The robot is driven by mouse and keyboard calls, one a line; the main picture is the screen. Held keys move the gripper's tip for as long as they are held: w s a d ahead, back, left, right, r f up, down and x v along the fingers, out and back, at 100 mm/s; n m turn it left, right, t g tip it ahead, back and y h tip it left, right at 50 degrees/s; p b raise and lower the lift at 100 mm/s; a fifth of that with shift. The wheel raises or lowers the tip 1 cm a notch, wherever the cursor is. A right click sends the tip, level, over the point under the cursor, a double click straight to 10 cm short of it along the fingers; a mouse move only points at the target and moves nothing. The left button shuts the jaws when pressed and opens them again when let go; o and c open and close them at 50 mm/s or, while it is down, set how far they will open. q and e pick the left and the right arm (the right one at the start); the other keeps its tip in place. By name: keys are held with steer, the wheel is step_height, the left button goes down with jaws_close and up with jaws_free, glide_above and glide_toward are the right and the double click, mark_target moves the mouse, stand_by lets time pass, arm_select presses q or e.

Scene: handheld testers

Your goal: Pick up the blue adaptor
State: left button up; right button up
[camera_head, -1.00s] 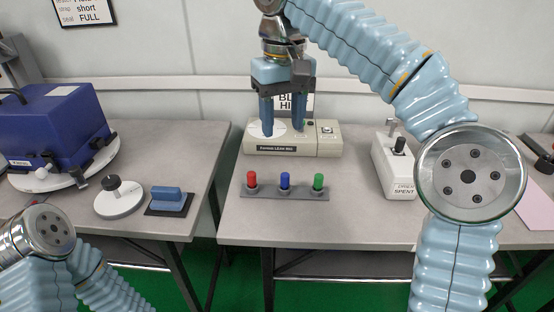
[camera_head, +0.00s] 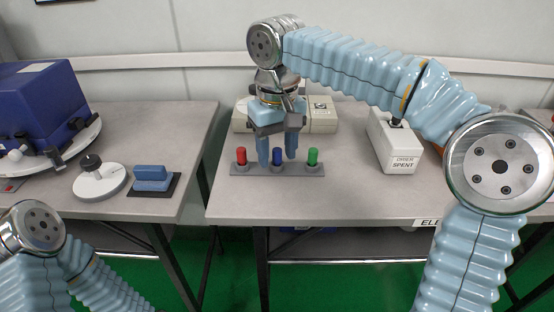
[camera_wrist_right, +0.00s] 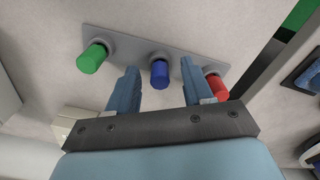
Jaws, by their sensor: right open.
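The blue adaptor (camera_head: 278,156) stands upright in the middle of a grey rack (camera_head: 240,170), between a red adaptor (camera_head: 241,156) and a green adaptor (camera_head: 313,157). In the right wrist view the blue adaptor (camera_wrist_right: 160,74) shows between and beyond the fingertips. My right gripper (camera_head: 278,160) is open and points down over the rack, with its fingers to either side of the blue adaptor in the picture. I cannot tell whether its fingertips touch anything. My left arm is at the lower left; its gripper is outside the picture.
A beige tester (camera_head: 322,115) stands behind the right gripper. A white box marked "SPENT" (camera_head: 404,160) stands to the right. On the left table are a blue machine (camera_head: 40,100), a round white dial (camera_head: 99,182) and a blue block (camera_head: 152,178). A gap separates the tables.

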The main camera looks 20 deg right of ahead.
steer(key=shift+f, duration=0.1)
steer(key=shift+c, duration=0.3)
jaws_close()
